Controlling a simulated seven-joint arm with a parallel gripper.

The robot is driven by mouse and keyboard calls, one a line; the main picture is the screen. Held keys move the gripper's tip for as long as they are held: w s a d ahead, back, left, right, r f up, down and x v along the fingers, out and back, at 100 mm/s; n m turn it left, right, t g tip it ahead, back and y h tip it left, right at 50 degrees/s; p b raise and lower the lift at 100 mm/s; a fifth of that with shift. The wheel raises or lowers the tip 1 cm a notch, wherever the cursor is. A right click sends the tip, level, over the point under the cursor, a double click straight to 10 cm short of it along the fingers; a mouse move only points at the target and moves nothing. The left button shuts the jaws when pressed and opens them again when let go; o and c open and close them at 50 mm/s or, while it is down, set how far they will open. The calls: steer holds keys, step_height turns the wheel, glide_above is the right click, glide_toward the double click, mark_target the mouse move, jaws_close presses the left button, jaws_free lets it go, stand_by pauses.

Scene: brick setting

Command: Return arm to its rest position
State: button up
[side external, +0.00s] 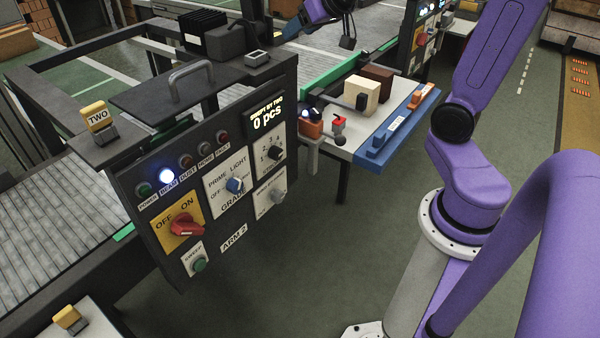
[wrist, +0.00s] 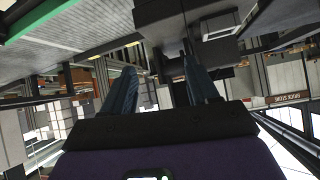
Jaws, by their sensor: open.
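My gripper (wrist: 158,60) shows in the wrist view with its two dark fingers apart and nothing between them. In the side view my purple arm runs up out of the picture at the right. A dark and purple part at the top edge there may be my gripper's end, but it is cut off and its jaws cannot be made out. The control panel (side external: 235,246) stands at the left of the arm, apart from it. Its red switch (side external: 186,229) sits below OFF and ON, and a blue-white lamp (side external: 166,176) is lit.
A white side table (side external: 350,145) with a blue rail (side external: 400,128) carries a cream block (side external: 362,95), a brown block (side external: 378,78) and small orange-and-black items. Grey conveyors (side external: 45,225) lie left and behind. Open floor (side external: 300,275) lies between panel and arm base.

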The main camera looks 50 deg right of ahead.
steer(key=s+a+f+n+g+y, duration=0.3)
steer(key=s+a+f+n+g, duration=0.35)
steer(key=s+a, duration=0.65)
steer(key=s+a+f+n+g, duration=0.1)
steer(key=s+f+n, duration=0.2)
steer(key=s, duration=0.5)
steer(key=s+a+f+n+g+h, duration=0.1)
steer(key=s+a+f+n+g, duration=0.1)
steer(key=s+n, duration=0.3)
steer(key=s+f, duration=0.1)
steer(key=s, duration=0.2)
steer(key=shift+s+a+f, duration=0.15)
steer(key=shift+a+f, duration=0.1)
steer(key=shift+f, duration=0.05)
